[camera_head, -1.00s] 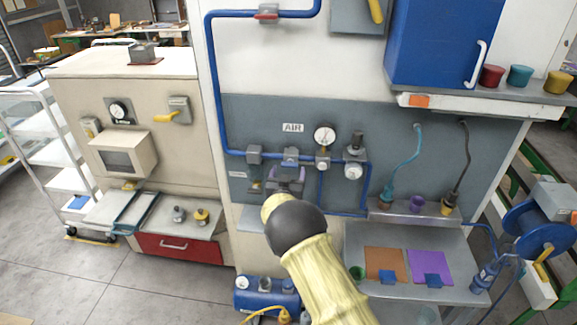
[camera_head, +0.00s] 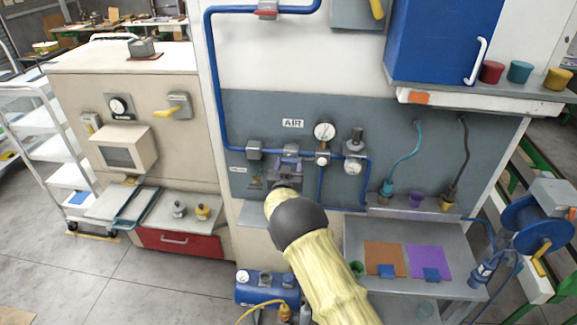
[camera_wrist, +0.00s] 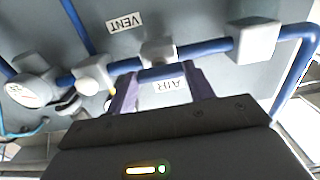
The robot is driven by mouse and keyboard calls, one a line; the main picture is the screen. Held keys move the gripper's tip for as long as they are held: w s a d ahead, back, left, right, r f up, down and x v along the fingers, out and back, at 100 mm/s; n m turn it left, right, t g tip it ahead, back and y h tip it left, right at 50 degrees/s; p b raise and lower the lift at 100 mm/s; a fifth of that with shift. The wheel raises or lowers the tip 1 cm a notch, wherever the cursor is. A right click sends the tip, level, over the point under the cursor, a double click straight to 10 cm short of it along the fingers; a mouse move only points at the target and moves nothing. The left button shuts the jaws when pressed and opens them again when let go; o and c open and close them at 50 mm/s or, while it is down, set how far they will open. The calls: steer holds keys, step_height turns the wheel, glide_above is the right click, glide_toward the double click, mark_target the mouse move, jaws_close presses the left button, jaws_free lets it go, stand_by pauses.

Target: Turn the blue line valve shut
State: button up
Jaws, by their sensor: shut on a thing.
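The blue line valve (camera_head: 291,151) sits on the blue pipe below the AIR label, between a grey block and the round gauge. My gripper (camera_head: 286,176) is at the valve, just below the pipe in the head view. In the wrist view the purple fingers of my gripper (camera_wrist: 160,86) stand either side of a blue bar below the grey valve body (camera_wrist: 158,52). My gripper is shut on the valve handle. The fingers and wrist hide much of the handle in the head view, so its exact angle is unclear.
A red-handled fitting (camera_head: 266,12) is higher on the pipe (camera_head: 214,90). The gauge (camera_head: 324,131) and regulator (camera_head: 355,150) stand close to the right. A blue compressor (camera_head: 267,288) is below. A workbench shelf (camera_head: 455,283) lies to the lower right.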

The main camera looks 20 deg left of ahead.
steer(key=shift+f+m+b, duration=0.2)
steer(key=shift+m+b, duration=0.2)
steer(key=shift+b, duration=0.85)
steer(key=m+b, duration=1.7)
steer(key=b, duration=1)
steer(key=shift+r, duration=0.1)
steer(key=o, duration=1)
steer(key=shift+r, duration=0.1)
steer(key=shift+s+b, duration=0.1)
steer(key=shift+b, duration=0.25)
